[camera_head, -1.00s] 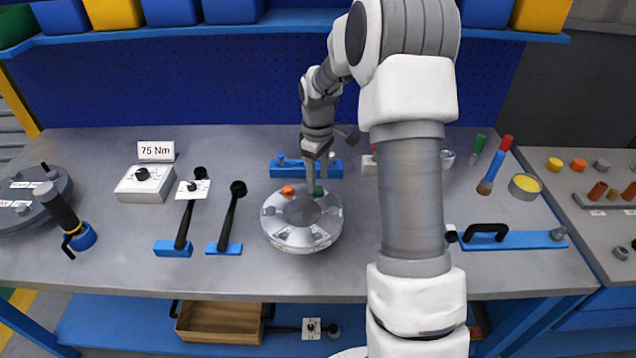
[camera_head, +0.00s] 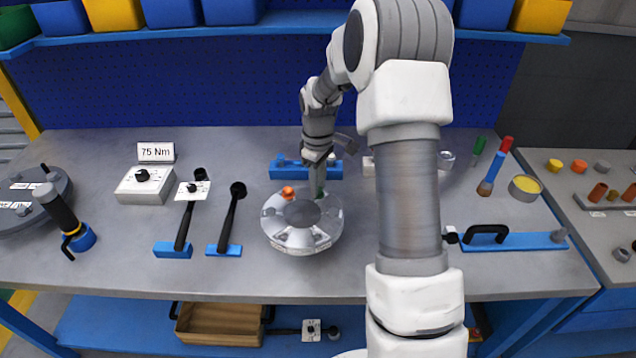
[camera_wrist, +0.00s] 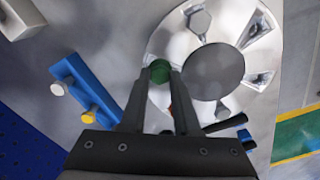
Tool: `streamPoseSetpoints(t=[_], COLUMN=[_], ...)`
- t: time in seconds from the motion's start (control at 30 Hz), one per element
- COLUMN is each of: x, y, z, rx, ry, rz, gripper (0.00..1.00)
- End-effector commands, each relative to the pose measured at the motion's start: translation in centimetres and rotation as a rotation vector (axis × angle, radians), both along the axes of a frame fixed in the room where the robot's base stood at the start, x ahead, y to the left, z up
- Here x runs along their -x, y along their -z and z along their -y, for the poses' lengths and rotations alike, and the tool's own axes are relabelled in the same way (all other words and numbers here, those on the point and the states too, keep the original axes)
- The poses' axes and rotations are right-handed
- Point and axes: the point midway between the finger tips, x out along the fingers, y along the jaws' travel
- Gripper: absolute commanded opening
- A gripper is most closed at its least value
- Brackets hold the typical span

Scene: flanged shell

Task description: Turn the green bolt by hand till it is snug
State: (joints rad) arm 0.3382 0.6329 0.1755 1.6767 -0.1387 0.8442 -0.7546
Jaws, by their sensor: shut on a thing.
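The flanged shell (camera_head: 272,228) is a round silver part with a dark centre and several pockets, standing on the bench. The green bolt (camera_wrist: 159,70) is at the shell's rim in the wrist view, between my fingertips. In the head view the green bolt (camera_head: 320,191) shows at the shell's far right edge, partly hidden by my fingers. My gripper (camera_wrist: 160,75) is shut on the green bolt from above. An orange bolt (camera_head: 288,191) stands at the shell's far left. How deep the green bolt sits cannot be seen.
Two black-handled tools (camera_head: 231,218) on blue holders stand left of the shell, beside a box with a dial (camera_head: 145,186) and a "75 Nm" sign (camera_head: 156,152). A blue rack (camera_head: 284,170) is just behind. The bench front is clear.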

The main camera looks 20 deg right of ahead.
Motion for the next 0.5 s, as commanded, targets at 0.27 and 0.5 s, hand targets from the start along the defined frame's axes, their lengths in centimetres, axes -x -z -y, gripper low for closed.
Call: streamPoseSetpoints(t=[0.27,0.5], x=[-0.01,-0.03], y=[-0.05,-0.06], z=[0.00,-0.01], rx=[0.001,0.001], ry=[0.031,0.161], rz=[0.001,0.001], gripper=[0.00,0.00])
